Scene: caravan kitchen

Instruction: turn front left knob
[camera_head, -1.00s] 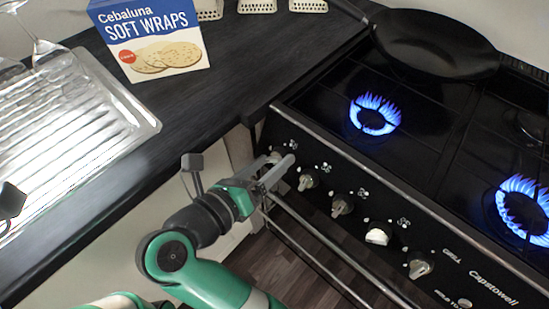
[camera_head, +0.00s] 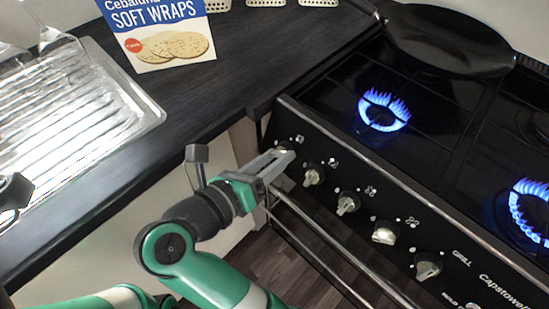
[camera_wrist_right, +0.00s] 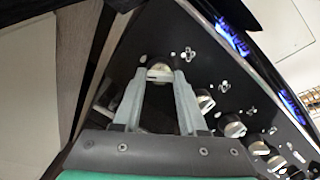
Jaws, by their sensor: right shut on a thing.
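The stove's front panel carries a row of silver knobs. The leftmost knob sits between my right gripper's fingertips in the right wrist view (camera_wrist_right: 160,72); in the head view the gripper mostly hides it. My right gripper (camera_head: 281,163) is shut on this knob, one finger on each side. The neighbouring knob (camera_head: 313,176) is free, as are the others further right, including a paler one (camera_head: 384,233). My left gripper is not in view.
A black pan (camera_head: 450,40) sits at the back of the hob. An oven rail (camera_head: 335,245) runs below the knobs. A dark counter (camera_head: 205,100) with a soft wraps box (camera_head: 160,35) and a metal drainer (camera_head: 75,120) lies to the left.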

